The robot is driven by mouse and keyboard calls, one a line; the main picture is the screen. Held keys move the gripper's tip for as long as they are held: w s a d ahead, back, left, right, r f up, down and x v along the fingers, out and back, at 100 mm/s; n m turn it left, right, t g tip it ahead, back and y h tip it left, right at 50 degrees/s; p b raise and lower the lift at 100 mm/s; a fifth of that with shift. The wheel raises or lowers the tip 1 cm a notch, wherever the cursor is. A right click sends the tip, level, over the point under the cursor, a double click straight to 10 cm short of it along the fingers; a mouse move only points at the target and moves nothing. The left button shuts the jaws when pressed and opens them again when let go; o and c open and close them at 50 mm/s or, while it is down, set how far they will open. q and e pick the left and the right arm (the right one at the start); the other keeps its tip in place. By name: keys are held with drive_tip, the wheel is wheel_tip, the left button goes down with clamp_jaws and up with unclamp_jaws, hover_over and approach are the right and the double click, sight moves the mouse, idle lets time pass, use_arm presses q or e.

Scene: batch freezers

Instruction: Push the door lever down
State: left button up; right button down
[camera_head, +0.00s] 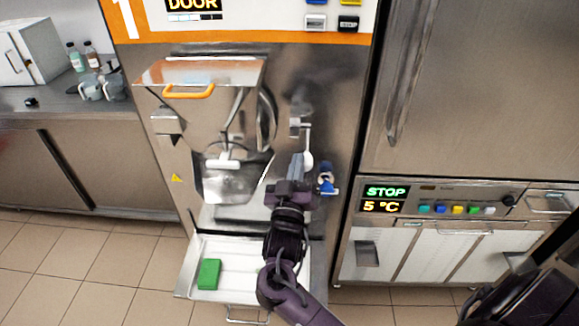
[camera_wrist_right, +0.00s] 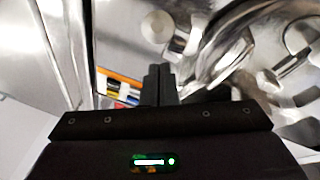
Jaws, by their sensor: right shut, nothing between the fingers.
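The batch freezer (camera_head: 340,90) has a door lever (camera_head: 308,140) on its front, a thin metal rod hanging from a pivot and ending in a white ball knob (camera_head: 308,160). My right gripper (camera_head: 297,163) is shut and empty, with its fingertips just left of the knob in the head view. Whether they touch it is not clear. In the right wrist view the shut fingers (camera_wrist_right: 159,84) point at the steel front, and a round pale knob (camera_wrist_right: 157,27) shows beyond their tips. My left gripper is not in view.
Left of the lever is the steel freezer door with a hopper, an orange handle (camera_head: 189,92) and a white-handled part (camera_head: 222,163). A pulled-out tray (camera_head: 240,278) below holds a green block (camera_head: 208,273). A blue-white item (camera_head: 326,180) sits right of my gripper.

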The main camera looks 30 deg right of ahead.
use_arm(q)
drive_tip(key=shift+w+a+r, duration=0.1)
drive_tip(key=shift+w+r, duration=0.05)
use_arm(e)
drive_tip(key=shift+w+d+f, duration=0.2)
drive_tip(key=shift+d+f, duration=0.15)
drive_tip(key=shift+f, duration=0.25)
